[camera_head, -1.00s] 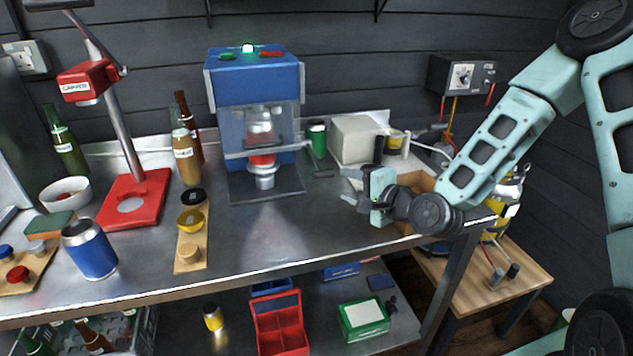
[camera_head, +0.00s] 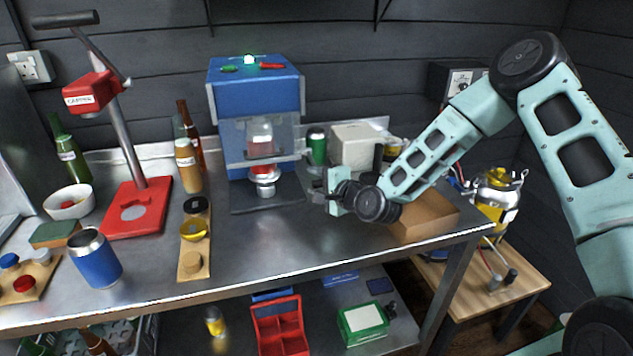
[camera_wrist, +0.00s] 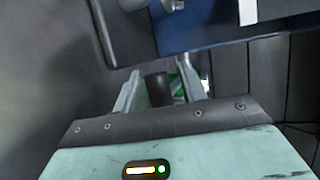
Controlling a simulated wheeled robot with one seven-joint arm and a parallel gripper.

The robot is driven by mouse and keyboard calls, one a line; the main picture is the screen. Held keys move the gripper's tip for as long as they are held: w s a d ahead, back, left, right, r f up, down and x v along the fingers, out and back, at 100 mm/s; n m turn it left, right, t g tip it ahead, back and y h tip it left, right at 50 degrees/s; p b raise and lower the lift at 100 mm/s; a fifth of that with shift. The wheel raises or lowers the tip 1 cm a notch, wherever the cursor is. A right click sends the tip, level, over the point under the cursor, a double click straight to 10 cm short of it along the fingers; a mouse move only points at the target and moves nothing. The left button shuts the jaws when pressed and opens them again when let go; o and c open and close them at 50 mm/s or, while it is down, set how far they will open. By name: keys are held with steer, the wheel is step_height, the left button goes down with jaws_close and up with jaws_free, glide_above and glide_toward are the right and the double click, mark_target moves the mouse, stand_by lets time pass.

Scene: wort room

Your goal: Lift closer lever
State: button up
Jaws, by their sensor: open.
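The blue closer machine (camera_head: 255,88) stands at the back of the steel bench, with a red-marked can (camera_head: 262,148) inside behind its clear guard. My gripper (camera_head: 318,188) is open just right of the machine's base, low over the bench. In the wrist view, a black cylindrical grip, apparently the closer lever's handle (camera_wrist: 158,89), shows between my spread fingers (camera_wrist: 158,76). I cannot tell whether they touch it. The machine's blue side (camera_wrist: 205,28) fills the top there. In the head view my gripper hides most of the lever.
A green can (camera_head: 316,148) and a pale grey box (camera_head: 355,147) stand behind my gripper. A cardboard box (camera_head: 425,215) is to the right, under my arm. The red capper (camera_head: 140,205) and bottles are left.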

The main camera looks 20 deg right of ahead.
jaws_close()
steer(key=shift+r+g+p, duration=0.4)
steer(key=shift+r+p, duration=0.5)
steer(key=shift+p, duration=0.25)
steer(key=w+r+m+g+p, duration=0.1)
steer(key=w+r+g+p, duration=0.2)
steer(key=r, duration=0.9)
steer(key=shift+w+h+p, duration=0.4)
steer(key=shift+w+p, duration=0.75)
steer(key=shift+w, duration=1.05)
steer(key=shift+d+r, duration=0.1)
steer(key=shift+r, duration=0.05)
